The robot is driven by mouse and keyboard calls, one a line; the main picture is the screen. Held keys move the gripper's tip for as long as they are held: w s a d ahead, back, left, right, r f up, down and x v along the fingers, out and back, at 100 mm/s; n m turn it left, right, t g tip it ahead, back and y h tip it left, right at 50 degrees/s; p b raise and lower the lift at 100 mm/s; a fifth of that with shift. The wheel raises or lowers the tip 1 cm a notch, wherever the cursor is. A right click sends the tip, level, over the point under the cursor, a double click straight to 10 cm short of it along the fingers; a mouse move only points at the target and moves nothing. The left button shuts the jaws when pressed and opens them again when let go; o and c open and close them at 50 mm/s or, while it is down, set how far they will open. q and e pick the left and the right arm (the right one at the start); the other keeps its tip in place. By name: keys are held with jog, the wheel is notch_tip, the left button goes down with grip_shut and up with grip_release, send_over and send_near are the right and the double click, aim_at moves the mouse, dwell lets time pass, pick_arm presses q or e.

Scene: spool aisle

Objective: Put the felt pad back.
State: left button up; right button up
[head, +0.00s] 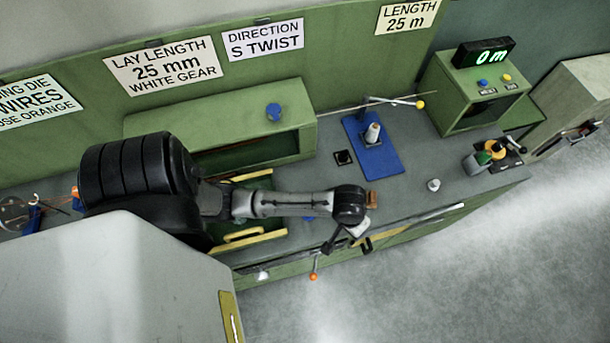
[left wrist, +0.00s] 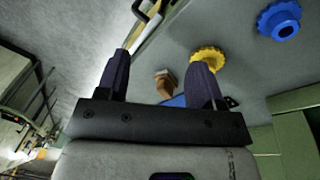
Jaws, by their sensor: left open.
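A small brown block (head: 373,200), which may be the felt pad, sits near the bench's front edge, just right of my left wrist in the head view. A brown block with a lighter face (left wrist: 165,83) also shows in the left wrist view, beyond the fingers and between them, apart from both. My left gripper (left wrist: 162,60) is open with nothing between its fingers. In the head view my left arm reaches over the bench from the left. My right gripper is in neither view.
A blue plate (head: 388,158) with an upright spindle and a small black square (head: 343,157) lie behind on the grey bench. A green counter box (head: 470,85) stands at the right. A yellow gear (left wrist: 208,57) and a blue gear (left wrist: 280,20) show in the left wrist view.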

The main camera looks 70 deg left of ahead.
pick_arm(q)
jog(key=s+r+m+t, duration=0.1)
jog(key=s+r+m, duration=0.1)
jog(key=s, duration=0.4)
jog(key=s+r+m, duration=0.3)
jog(key=s+m, duration=0.2)
jog(key=s, duration=0.2)
jog(key=shift+s+a+r+t+y, duration=0.2)
jog(key=shift+s+t+y, duration=0.1)
jog(key=shift+t+y, duration=0.1)
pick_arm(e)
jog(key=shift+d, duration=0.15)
